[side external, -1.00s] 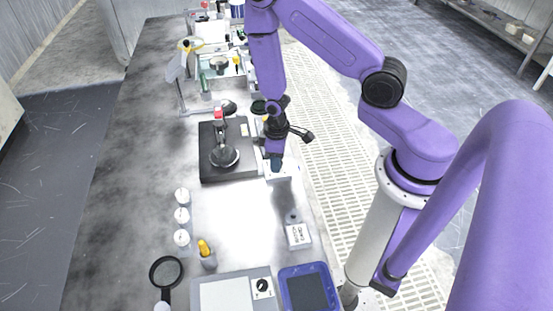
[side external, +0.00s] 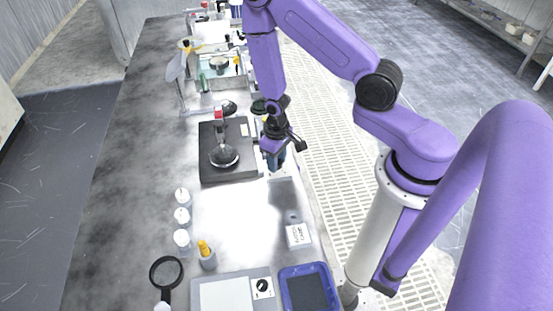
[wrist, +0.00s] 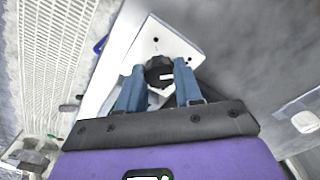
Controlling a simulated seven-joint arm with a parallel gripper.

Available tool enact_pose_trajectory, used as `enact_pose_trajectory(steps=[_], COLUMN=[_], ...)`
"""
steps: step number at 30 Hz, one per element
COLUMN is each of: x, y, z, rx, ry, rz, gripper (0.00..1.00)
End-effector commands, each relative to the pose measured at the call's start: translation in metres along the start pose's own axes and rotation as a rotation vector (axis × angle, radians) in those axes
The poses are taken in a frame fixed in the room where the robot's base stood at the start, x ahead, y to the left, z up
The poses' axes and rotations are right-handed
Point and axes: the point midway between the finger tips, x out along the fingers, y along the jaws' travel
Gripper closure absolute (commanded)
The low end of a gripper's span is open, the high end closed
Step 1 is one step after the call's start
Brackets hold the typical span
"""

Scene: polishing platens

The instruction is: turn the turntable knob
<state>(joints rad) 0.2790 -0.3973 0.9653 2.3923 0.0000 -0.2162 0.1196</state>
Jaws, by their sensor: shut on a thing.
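The black turntable knob (wrist: 158,72) with a pale mark stands on a white panel (wrist: 184,42) with small dark holes in the wrist view. My gripper (wrist: 161,79) has blue fingers, one on each side of the knob, shut on it. In the side external view my gripper (side external: 275,157) is over the small white box at the right edge of the black platen base (side external: 242,172); the knob is hidden there behind the fingers. A round silver disc (side external: 224,156) sits on that black base.
Several white-capped jars (side external: 182,216) and a yellow-tipped bottle (side external: 206,255) stand left of clear bench. A magnifier (side external: 166,272), a grey device with a dial (side external: 262,287), a blue tray (side external: 309,289) and a small white box (side external: 298,235) lie nearer the camera.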

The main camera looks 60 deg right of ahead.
Motion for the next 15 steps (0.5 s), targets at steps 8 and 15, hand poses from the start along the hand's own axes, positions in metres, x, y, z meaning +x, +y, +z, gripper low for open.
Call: enact_pose_trajectory(steps=[8,15], x=[-0.0005,-0.0002], y=[0.0001,0.0001], z=[0.0004,0.0002], rx=[0.0,-0.001], ry=[-0.001,0.0], rz=[0.0,0.0], gripper=[0.62,0.4])
